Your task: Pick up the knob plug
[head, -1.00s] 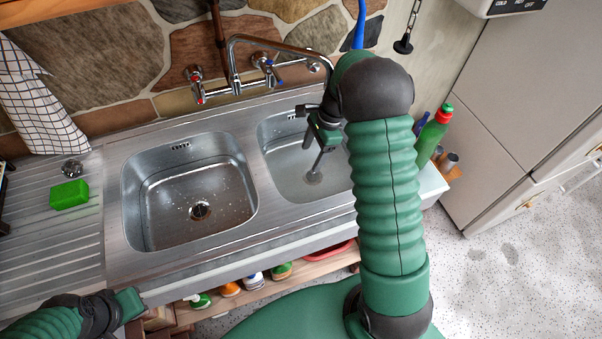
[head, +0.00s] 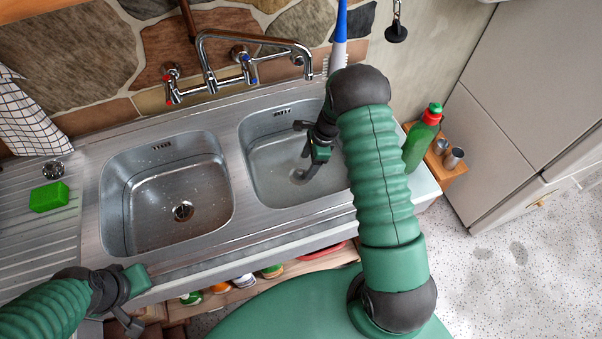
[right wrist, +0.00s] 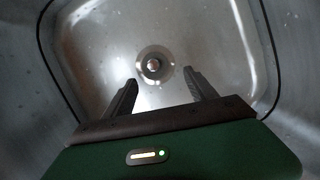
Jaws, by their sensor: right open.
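The knob plug (right wrist: 153,65) is a small round metal knob in the drain at the bottom of the right basin (head: 262,150). In the head view, the drain area is partly covered by my right gripper (head: 308,172). My right gripper is open and empty, reaching down into the right basin. In the right wrist view its two dark fingers (right wrist: 160,78) point toward the plug, which lies beyond the tips, between their lines and clear of them. My left gripper (head: 132,318) is at the lower left, in front of the sink's front edge; its jaw state is unclear.
The left basin (head: 118,205) is empty with an open drain. A green sponge (head: 49,197) and a small round metal piece (head: 53,169) lie on the drainboard. A tap (head: 255,40) arches behind the basins. A green bottle (head: 420,140) stands to the right.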

